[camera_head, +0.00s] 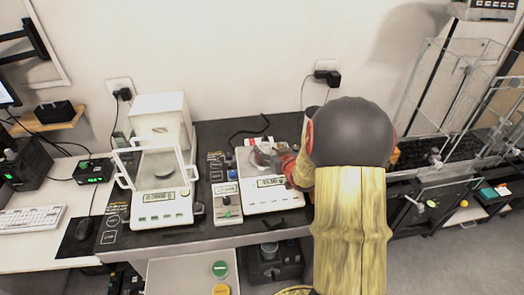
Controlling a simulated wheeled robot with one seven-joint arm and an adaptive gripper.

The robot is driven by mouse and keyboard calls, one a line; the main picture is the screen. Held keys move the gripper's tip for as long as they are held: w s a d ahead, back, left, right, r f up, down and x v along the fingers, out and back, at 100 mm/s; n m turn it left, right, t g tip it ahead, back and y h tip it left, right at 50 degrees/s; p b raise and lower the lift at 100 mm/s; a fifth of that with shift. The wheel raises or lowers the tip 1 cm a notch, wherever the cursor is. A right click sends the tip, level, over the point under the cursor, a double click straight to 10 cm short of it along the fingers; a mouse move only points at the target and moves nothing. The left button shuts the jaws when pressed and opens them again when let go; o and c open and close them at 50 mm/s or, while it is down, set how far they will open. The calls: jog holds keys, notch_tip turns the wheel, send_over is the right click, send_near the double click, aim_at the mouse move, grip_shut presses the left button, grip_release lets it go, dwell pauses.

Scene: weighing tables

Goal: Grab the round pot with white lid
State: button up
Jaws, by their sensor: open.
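A small round pot (263,157) appears to sit on the pan of the middle balance (271,194); its pale top is small and partly covered, so I cannot make out the lid clearly. My gripper (279,155) is open, just at the right side of this pot over the balance. My own arm hides part of the gripper and the right side of the balance. I cannot tell whether the fingers touch the pot.
A larger balance with a glass draft shield (162,195) stands to the left. A small device (227,202) sits between the balances. Pots with a green lid (219,269) and an orange lid (221,289) lie lower, on a pale surface in front. A glass-walled frame (452,85) stands at right.

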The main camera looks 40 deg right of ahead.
aim_at(266, 147)
jog(key=b+x, duration=0.1)
jog(key=x, duration=0.1)
jog(key=f+x, duration=0.1)
jog(key=x, duration=0.1)
jog(key=shift+d+b, duration=0.15)
jog(key=shift+b, duration=0.25)
jog(key=shift+w+d+f, duration=0.1)
jog(key=shift+w+d, duration=0.1)
jog(key=shift+w, duration=0.25)
jog(key=c, duration=0.3)
jog(key=c, duration=1)
